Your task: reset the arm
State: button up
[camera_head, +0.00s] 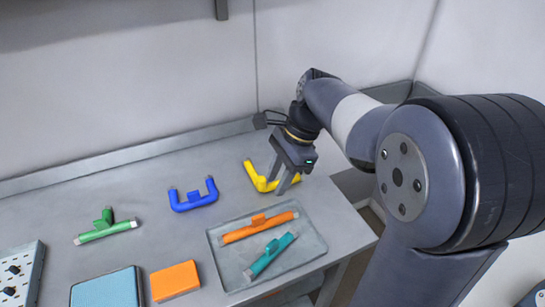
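My gripper (276,186) points down over the right part of the table, at the end of my arm, which reaches in from the right. Its two fingers stand apart, with nothing visibly clamped between them. A yellow U-shaped pipe piece (259,182) lies right by the fingertips and is partly hidden behind them. I cannot tell whether the fingers touch it.
The grey table (150,190) holds a blue U-shaped piece (193,200), a green T-piece (105,230), and a tray (233,277) with orange (260,227) and teal (270,256) T-pieces. An orange block (175,281), blue pad (107,290) and perforated rack (22,270) lie in front. Walls stand behind.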

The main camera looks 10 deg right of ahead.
aim_at(259, 215)
jog(key=x, duration=1.1)
jog(key=shift+s+a+f, duration=0.1)
jog(key=shift+a+f, duration=0.05)
jog(key=shift+f, duration=0.1)
jog(key=shift+a, duration=0.1)
jog(key=shift+r, duration=1.6)
jog(key=shift+f, duration=0.1)
